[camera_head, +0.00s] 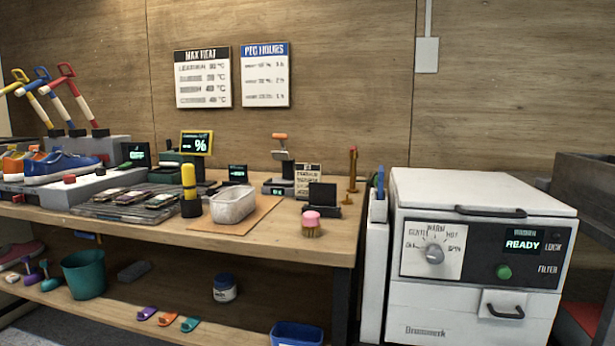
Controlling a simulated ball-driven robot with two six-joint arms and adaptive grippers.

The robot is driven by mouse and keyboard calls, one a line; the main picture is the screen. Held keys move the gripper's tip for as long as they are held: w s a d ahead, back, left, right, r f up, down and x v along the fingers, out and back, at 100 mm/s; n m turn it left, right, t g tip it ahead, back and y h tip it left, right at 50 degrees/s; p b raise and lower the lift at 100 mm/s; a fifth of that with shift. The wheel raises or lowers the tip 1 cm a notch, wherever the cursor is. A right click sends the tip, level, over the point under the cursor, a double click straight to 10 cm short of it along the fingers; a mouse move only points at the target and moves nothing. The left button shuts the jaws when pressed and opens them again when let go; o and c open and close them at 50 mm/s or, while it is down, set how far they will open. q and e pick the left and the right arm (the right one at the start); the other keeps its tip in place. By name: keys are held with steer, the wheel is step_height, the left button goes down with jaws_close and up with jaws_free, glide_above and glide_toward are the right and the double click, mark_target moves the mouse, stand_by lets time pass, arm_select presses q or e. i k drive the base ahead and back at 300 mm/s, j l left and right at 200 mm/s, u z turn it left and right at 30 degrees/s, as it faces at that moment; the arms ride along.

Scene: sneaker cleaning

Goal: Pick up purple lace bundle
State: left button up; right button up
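A small flat purple item (147,313), which looks like the purple lace bundle, lies on the lower shelf of the bench. It is the leftmost in a short row, beside a similar orange item (168,318) and a teal one (190,323). They are too small to make out in detail. Neither of my grippers shows in the head view.
The wooden bench top (300,240) above the lower shelf holds shoes, a white tub (233,205) and a pink brush (311,223). A teal bucket (84,274), a jar (225,288) and a blue bin (297,334) are below. A white machine (475,250) stands right.

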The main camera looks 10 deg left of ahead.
mark_target(129, 199)
steer(key=u, duration=1.35)
